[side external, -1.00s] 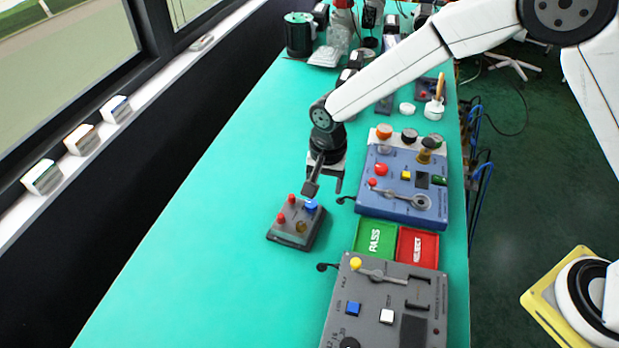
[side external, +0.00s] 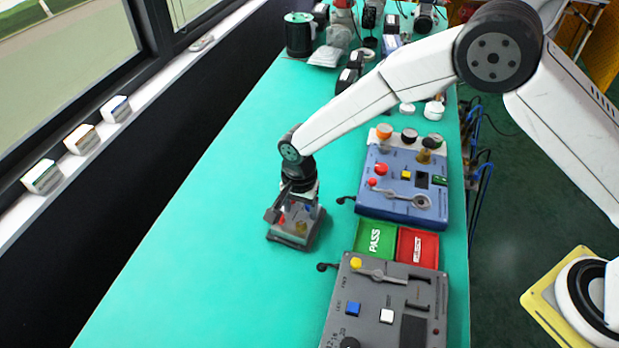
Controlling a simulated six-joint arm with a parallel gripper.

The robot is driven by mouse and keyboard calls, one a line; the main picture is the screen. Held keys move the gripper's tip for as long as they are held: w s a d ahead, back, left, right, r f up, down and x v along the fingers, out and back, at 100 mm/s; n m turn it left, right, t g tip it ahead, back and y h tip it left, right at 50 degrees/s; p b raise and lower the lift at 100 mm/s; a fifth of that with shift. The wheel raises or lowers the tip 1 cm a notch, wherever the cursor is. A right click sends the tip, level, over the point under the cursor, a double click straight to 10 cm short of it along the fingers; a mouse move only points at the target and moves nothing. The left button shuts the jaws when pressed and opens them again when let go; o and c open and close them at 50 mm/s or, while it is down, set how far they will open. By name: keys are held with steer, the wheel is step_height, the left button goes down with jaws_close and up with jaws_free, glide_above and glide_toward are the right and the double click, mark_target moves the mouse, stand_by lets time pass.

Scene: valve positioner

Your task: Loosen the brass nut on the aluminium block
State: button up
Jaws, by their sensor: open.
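The small grey block (side external: 291,242) sits on the green table, left of the blue panel. The brass nut (side external: 301,228) shows near its front right corner, below the fingers in the picture. My gripper (side external: 292,212) is open above the block, with one dark finger toward the left. It partly covers the red and blue knobs on the block's far part. I cannot tell whether a finger touches anything on the block.
A blue panel (side external: 391,209) with a wrench-shaped lever stands to the right. A green PASS tray (side external: 375,237) and a red tray (side external: 417,247) lie before it, with a grey panel (side external: 375,320) nearer. The table is clear to the left.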

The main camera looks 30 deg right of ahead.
mark_target(301, 225)
steer(key=shift+f, duration=2.5)
jaws_close()
